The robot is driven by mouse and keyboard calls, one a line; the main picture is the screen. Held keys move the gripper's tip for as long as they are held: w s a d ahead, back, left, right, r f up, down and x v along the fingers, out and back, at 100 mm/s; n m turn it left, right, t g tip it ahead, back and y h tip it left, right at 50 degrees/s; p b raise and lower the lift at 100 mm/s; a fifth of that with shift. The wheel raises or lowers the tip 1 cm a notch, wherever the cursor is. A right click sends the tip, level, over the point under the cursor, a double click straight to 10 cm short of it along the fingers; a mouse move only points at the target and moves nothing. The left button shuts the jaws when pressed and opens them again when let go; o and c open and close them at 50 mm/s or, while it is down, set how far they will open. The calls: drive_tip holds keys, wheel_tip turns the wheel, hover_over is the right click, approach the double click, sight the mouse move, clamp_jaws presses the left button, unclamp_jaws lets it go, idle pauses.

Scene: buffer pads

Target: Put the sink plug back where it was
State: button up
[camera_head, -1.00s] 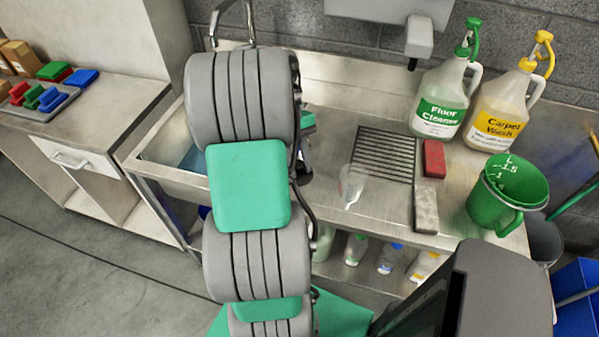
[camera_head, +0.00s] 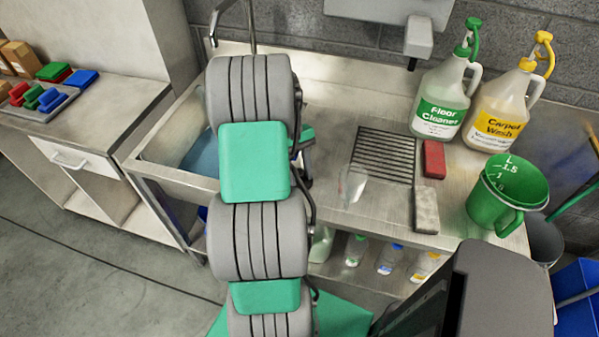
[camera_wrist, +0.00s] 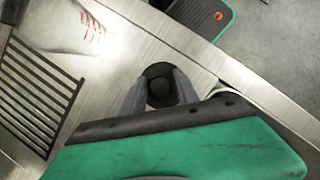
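The sink plug (camera_wrist: 160,70) is a dark round disc with a knob, seen in the wrist view. My gripper (camera_wrist: 160,93) has its two grey fingers close on both sides of the knob, and it appears shut on the plug. The plug shows over the metal counter (camera_wrist: 125,50) near its front edge; its height above the counter is hard to judge. In the head view my arm hides the plug and the fingertips. The sink basin (camera_head: 200,155), with a bluish bottom, lies left of my arm and is partly covered by it.
A drain grate (camera_head: 384,155), a clear container (camera_head: 353,185), a red block (camera_head: 434,160), a grey block (camera_head: 426,210) and a green jug (camera_head: 508,195) are on the counter. Two pump bottles (camera_head: 440,110) stand behind. A tap (camera_head: 215,25) rises behind the sink.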

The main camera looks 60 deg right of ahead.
drive_tip(key=shift+o, duration=1.1)
drive_tip(key=p+v, duration=0.4)
drive_tip(key=v, duration=0.8)
drive_tip(key=shift+r, duration=0.15)
drive_tip(key=w+a+r+n+t+h, duration=0.2)
drive_tip(key=w+a+r, duration=0.2)
drive_tip(key=w+a, duration=0.4)
drive_tip(key=w+a+r+n+t+h, duration=0.15)
drive_tip(key=w+a+r+h, duration=0.35)
drive_tip(key=a, duration=0.6)
drive_tip(key=a+n+t+y, duration=0.3)
drive_tip(key=a+t+y, duration=0.1)
drive_tip(key=a, duration=1.7)
drive_tip(key=shift+s+a+f+n, duration=0.2)
drive_tip(key=shift+a+f+n, duration=0.05)
drive_tip(key=shift+f+n, duration=0.1)
